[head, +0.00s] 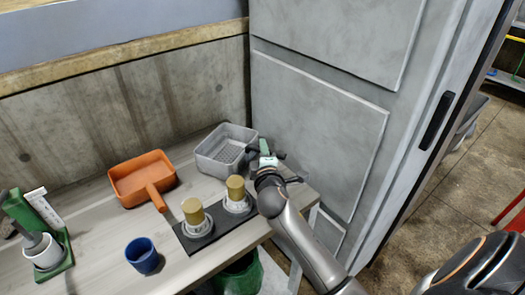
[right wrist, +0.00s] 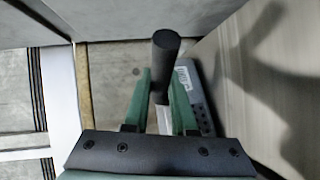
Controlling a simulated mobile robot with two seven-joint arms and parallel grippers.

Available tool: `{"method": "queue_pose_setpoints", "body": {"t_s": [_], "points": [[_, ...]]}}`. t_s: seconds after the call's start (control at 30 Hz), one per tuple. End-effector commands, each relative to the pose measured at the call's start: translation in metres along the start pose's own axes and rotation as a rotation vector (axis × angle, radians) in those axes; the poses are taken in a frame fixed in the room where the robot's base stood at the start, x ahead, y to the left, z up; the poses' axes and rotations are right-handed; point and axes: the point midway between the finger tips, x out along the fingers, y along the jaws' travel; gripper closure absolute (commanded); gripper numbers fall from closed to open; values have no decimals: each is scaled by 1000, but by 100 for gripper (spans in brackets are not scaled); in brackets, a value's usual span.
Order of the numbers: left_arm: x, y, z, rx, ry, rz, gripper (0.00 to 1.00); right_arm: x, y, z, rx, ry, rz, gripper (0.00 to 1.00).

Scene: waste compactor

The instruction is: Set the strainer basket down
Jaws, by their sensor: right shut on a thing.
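The grey strainer basket (head: 210,152), square with a perforated floor, is at the back right of the table (head: 95,222), against or near the wall corner. It looks level; I cannot tell whether its base touches the table. My right gripper (head: 266,152) is at its right side, shut on a dark handle that I take to be the basket's. In the right wrist view the dark handle (right wrist: 165,48) stands between the green fingers of my right gripper (right wrist: 162,92). A grey strip with holes (right wrist: 196,92) shows just beyond them. My left gripper is not in view.
An orange pan (head: 128,182) with a handle lies left of the basket. Two gold-topped cylinders (head: 194,212) stand on a black mat (head: 205,240) in front. A blue cup (head: 142,256) is nearer. A grey cabinet (head: 320,125) rises close behind the gripper.

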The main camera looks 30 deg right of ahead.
Motion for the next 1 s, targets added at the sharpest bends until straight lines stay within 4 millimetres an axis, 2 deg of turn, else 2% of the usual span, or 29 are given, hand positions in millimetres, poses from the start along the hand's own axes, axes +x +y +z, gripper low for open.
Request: {"method": "queue_pose_setpoints", "body": {"t_s": [0.07,0.1,0.37,0.63,0.73,0.87,1.0], "points": [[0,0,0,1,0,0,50,0,1,0,2,2,4,100],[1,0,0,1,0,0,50,0,-1,0,-1,0,0,74],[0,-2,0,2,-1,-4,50,0,0,0,0,0,0,46],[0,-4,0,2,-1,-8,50,0,2,0,0,1,1,46],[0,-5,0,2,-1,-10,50,-7,0,0,-1,2,0,46],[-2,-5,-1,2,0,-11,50,-27,0,0,0,2,-2,46],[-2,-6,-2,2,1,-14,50,-57,0,0,0,2,-3,46]]}}
